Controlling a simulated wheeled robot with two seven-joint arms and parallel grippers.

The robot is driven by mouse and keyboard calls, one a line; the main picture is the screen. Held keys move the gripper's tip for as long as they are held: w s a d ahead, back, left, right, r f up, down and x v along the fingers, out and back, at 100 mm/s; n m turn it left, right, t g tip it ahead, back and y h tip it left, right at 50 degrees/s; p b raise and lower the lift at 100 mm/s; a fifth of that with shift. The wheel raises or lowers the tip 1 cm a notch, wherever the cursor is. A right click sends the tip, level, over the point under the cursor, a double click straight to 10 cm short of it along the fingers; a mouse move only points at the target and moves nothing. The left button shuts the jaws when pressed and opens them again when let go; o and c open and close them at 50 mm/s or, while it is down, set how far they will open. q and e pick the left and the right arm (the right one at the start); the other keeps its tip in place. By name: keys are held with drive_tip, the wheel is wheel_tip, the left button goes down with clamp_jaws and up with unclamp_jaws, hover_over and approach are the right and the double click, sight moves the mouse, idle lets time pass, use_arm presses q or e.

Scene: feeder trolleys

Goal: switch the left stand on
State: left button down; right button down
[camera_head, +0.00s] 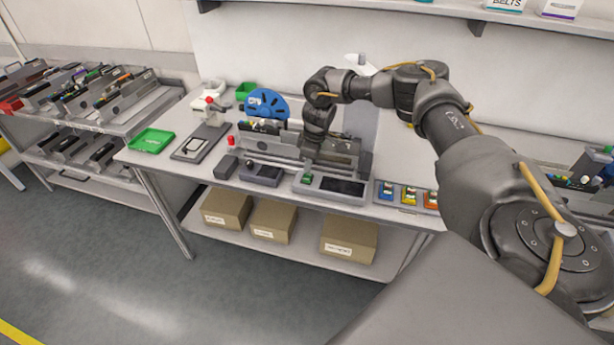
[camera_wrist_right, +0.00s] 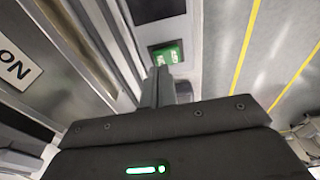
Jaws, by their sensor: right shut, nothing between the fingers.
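The bench stand (camera_head: 270,158) is a long grey fixture holding feeders, with a control box (camera_head: 340,188) at its front. The box has a dark panel and a green switch (camera_head: 307,179) at its left end. The green switch also shows in the right wrist view (camera_wrist_right: 167,54), just beyond my fingertips. My right gripper (camera_wrist_right: 158,74) is shut and empty, with its fingers close to the switch; I cannot tell whether they touch. In the head view my right wrist hangs over the stand, and its fingers are hard to make out. My left gripper is not in view.
A red-knobbed press (camera_head: 212,112), a green tray (camera_head: 152,140) and a blue reel (camera_head: 266,103) are left of my arm. Coloured small boxes (camera_head: 408,196) lie right of the control box. A loaded trolley (camera_head: 120,122) stands at left. Cardboard boxes (camera_head: 349,238) sit on the lower shelf.

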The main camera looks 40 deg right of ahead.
sight(308, 174)
drive_tip(key=shift+f+b, duration=0.35)
drive_tip(key=shift+f, duration=0.55)
idle(0.3)
wheel_tip(308, 174, up, 7)
drive_tip(key=p, duration=0.7)
idle(0.5)
